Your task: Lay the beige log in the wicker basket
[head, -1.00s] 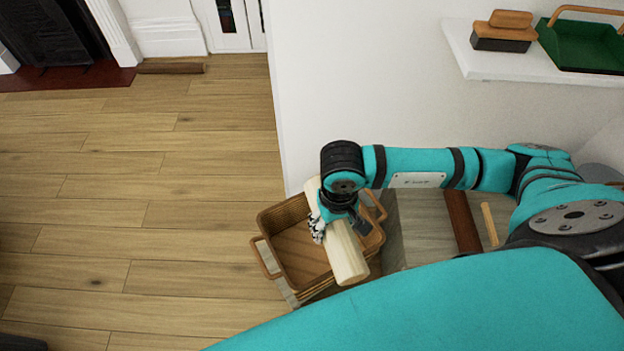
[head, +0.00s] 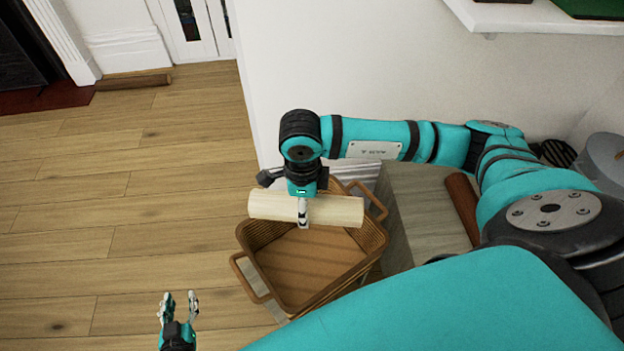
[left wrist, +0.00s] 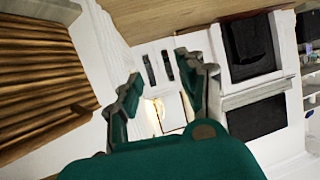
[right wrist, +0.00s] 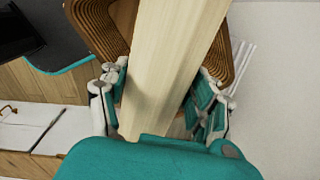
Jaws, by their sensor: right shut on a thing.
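The beige log (head: 338,210) is held by my right gripper (head: 303,218), which is shut around its middle. The log lies roughly level across the back part of the wicker basket (head: 375,248), above its opening. In the right wrist view the log (right wrist: 170,60) runs between both fingers, with the basket rim (right wrist: 95,30) behind it. The basket stands on the floor, and its visible inside is empty. My left gripper (head: 179,308) is low in the head view, open and empty. Its spread fingers also show in the left wrist view (left wrist: 165,95).
A pale wooden block-like surface (head: 425,205) with a dark brown log (head: 463,208) on it stands right of the basket. A white wall (head: 350,70) rises behind, with a white shelf (head: 540,20) at top right.

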